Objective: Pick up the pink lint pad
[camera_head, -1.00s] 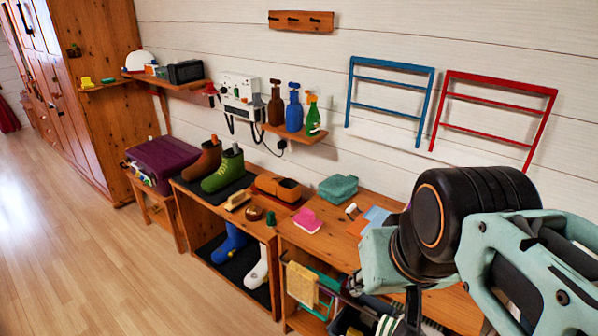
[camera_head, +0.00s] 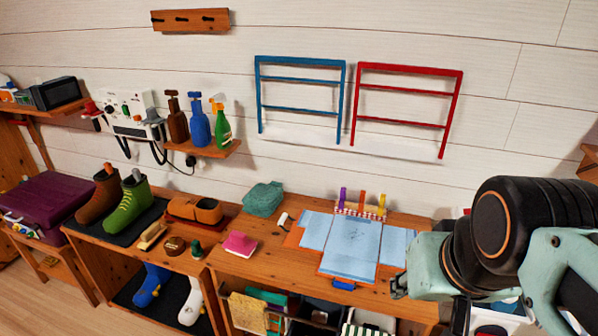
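The pink lint pad (camera_head: 240,243) lies on the wooden bench top (camera_head: 268,266), left of the blue folded cloth and right of the small brushes. It looks like a flat pink block with a pale edge at its base. My gripper (camera_head: 397,287) is at the right, mostly hidden behind my arm, with only a dark tip showing near the bench's right part. It is well to the right of the pad and not touching it. Whether its fingers are open or shut does not show.
A light blue cloth or board (camera_head: 348,243) covers the bench middle. A teal folded towel (camera_head: 263,199) and a white-headed roller (camera_head: 283,219) lie behind the pad. A wooden brush (camera_head: 151,236) and boots (camera_head: 128,207) stand left. Spray bottles (camera_head: 199,124) sit on a wall shelf.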

